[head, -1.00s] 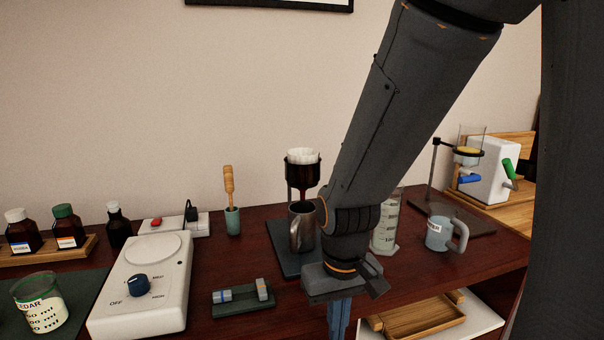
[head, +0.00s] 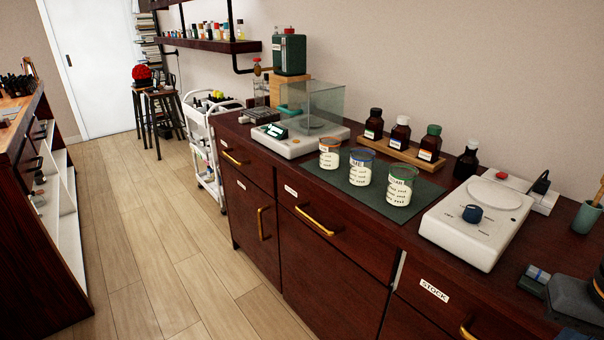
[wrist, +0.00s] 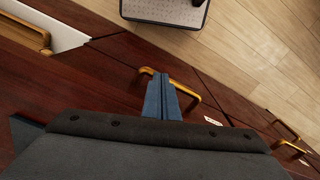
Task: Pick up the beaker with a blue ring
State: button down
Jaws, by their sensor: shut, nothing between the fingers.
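Three beakers stand in a row on a dark green mat (head: 331,178) on the counter in the head view. The beaker with a blue ring (head: 360,167) is the middle one. The beaker with an orange ring (head: 329,153) is to its left, and the beaker with a green ring (head: 399,186) is to its right. My gripper (wrist: 163,80) shows in the wrist view with its blue fingers together and empty, above the front of the drawers. No beaker shows in the wrist view.
Brown bottles (head: 400,133) stand on a wooden rack behind the mat. A white hotplate (head: 477,222) is to the right, and a balance with a glass shield (head: 311,105) to the left. Brass drawer handles (head: 314,221) stick out in front. The wooden floor (head: 165,235) is clear.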

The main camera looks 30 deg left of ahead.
aim_at(361, 160)
jog(key=z, duration=1.05)
jog(key=k, duration=1.15)
jog(key=u, duration=1.5)
jog(key=i, duration=0.8)
jog(key=u, duration=0.05)
